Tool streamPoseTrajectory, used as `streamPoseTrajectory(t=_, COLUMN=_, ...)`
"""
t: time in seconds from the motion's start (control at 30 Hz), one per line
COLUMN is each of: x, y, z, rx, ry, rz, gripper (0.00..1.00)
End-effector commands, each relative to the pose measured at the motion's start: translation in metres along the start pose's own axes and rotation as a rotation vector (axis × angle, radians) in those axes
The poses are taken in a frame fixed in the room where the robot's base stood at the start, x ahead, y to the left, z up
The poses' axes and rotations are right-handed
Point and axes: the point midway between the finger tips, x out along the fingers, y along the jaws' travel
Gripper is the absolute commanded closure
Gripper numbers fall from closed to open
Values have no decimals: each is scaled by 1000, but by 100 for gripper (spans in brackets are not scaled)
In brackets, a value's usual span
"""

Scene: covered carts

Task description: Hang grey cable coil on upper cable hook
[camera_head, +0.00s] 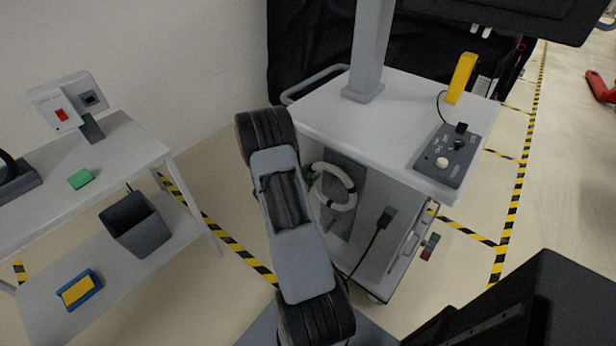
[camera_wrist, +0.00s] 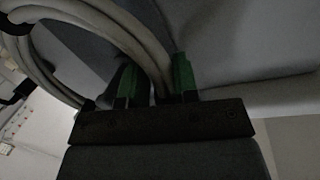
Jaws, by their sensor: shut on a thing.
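The grey cable coil (camera_head: 345,174) is a pale ring with dark bands, in front of the dark panel (camera_head: 345,222) on the cart's side. In the wrist view, its strands (camera_wrist: 146,48) run between the green fingertips of my gripper (camera_wrist: 155,82), which is shut on the coil. In the head view, my gripper (camera_head: 312,176) is mostly hidden behind my arm; only a little green shows at the coil's left edge. I cannot make out the upper cable hook, nor tell whether the coil touches it.
The white cart (camera_head: 400,112) carries a control box (camera_head: 446,157) and a yellow upright piece (camera_head: 460,78). A black plug (camera_head: 386,218) on a cable is at its side. A two-level side table (camera_head: 125,146) stands at left. Striped floor lies between.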

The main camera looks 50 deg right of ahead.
Motion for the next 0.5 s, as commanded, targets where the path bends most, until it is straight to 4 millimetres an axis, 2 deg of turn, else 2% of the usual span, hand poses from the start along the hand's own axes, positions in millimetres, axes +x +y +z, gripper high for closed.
streamPoseTrajectory(t=0.27, x=18, y=-3, z=1, rx=-1, ry=2, rz=0, gripper=100)
streamPoseTrajectory(t=0.5, x=26, y=0, z=14, rx=0, ry=2, rz=0, gripper=100)
